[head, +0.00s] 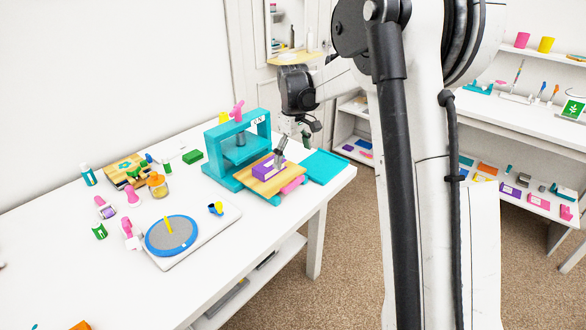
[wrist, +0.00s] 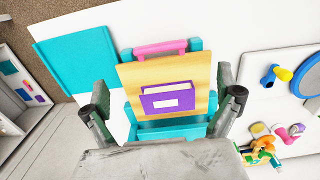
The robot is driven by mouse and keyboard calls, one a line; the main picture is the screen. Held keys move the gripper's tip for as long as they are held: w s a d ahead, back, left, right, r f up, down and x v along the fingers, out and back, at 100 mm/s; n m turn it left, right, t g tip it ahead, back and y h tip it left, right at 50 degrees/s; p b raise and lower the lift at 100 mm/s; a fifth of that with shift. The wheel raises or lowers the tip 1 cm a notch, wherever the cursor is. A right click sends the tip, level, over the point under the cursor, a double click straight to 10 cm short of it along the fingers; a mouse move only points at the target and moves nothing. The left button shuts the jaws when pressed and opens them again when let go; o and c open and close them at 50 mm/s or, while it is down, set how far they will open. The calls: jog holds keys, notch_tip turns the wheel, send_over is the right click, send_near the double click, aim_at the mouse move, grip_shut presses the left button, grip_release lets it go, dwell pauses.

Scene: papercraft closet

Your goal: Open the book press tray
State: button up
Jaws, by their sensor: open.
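The book press (head: 238,142) is a teal frame with a pink screw handle on top, standing near the table's right end. Its wooden tray (head: 262,185) sits on teal rails and sticks out in front of the frame. A purple book (head: 267,171) lies on the tray. The tray's pink handle (head: 292,184) is on the outer edge. In the wrist view the tray (wrist: 190,70), pink handle (wrist: 160,47) and purple book (wrist: 166,99) appear between the fingers. My gripper (head: 280,152) is open over the tray and book, holding nothing; it also shows in the wrist view (wrist: 162,90).
A teal flat panel (head: 325,167) lies right of the press at the table edge. A white board with a blue disc (head: 171,236) is front left. Small bottles and craft items crowd the table's left. Shelves (head: 515,185) stand at right.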

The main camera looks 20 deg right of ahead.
jog(key=shift+r, duration=1.1)
jog(key=s+a+r+m+t, duration=0.15)
jog(key=s+a+r, duration=0.3)
jog(key=s, duration=0.45)
jog(key=s+a+r+m+t, duration=0.1)
jog(key=s+a+r+t, duration=0.15)
jog(key=s+r, duration=0.45)
jog(key=s+a+f+m+t, duration=0.1)
jog(key=s+a+f, duration=0.1)
jog(key=s, duration=0.7)
jog(key=s+a+f+m+t, duration=0.2)
jog(key=s+f, duration=0.1)
jog(key=s, duration=0.7)
jog(key=shift+a+f, duration=0.15)
jog(key=shift+f, duration=0.15)
